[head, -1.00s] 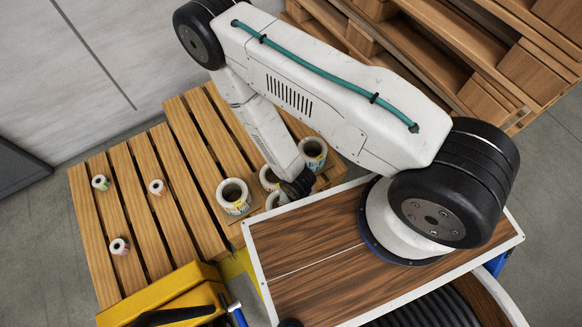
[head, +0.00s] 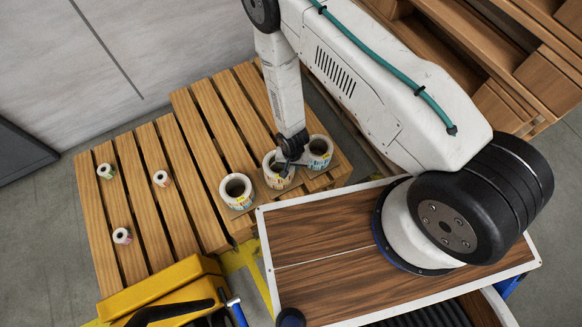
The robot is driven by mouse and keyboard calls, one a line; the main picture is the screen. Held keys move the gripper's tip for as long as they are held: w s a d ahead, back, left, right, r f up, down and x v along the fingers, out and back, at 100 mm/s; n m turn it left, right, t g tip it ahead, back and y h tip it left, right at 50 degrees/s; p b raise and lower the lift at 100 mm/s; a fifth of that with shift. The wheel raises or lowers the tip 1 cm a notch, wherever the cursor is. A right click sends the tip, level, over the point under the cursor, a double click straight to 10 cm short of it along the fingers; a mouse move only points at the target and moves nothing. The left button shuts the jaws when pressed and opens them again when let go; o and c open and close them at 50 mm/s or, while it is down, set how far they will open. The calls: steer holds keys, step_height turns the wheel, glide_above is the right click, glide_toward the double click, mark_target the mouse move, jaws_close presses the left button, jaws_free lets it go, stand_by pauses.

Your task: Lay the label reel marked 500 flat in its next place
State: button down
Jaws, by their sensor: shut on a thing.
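My gripper (head: 286,160) is shut on the rim of the middle label reel (head: 276,180) at the right end of the slatted pallet. This reel is white with coloured print, hole upward and lying about flat. I cannot read a 500 on it, nor tell whether it rests on the surface, on another reel or slightly above. A similar large reel (head: 237,191) lies flat to its left. Another large reel (head: 320,150) lies to its right, partly behind my gripper.
Three small reels stand apart on the pallet's left part: one at back left (head: 106,171), one to its right (head: 161,179), one in front (head: 122,236). A yellow case (head: 165,290) and a wood-topped surface (head: 310,248) lie nearer. Slats between are bare.

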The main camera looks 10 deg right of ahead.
steer(key=shift+w+a, duration=0.1)
steer(key=shift+w, duration=0.55)
steer(key=shift+s+f, duration=0.1)
steer(key=shift+f, duration=1.65)
steer(key=shift+f, duration=0.15)
steer(key=shift+f, duration=0.25)
steer(key=c, duration=1.3)
jaws_free()
steer(key=shift+f, duration=0.1)
step_height(320, 180, up, 13)
steer(key=shift+r, duration=0.1)
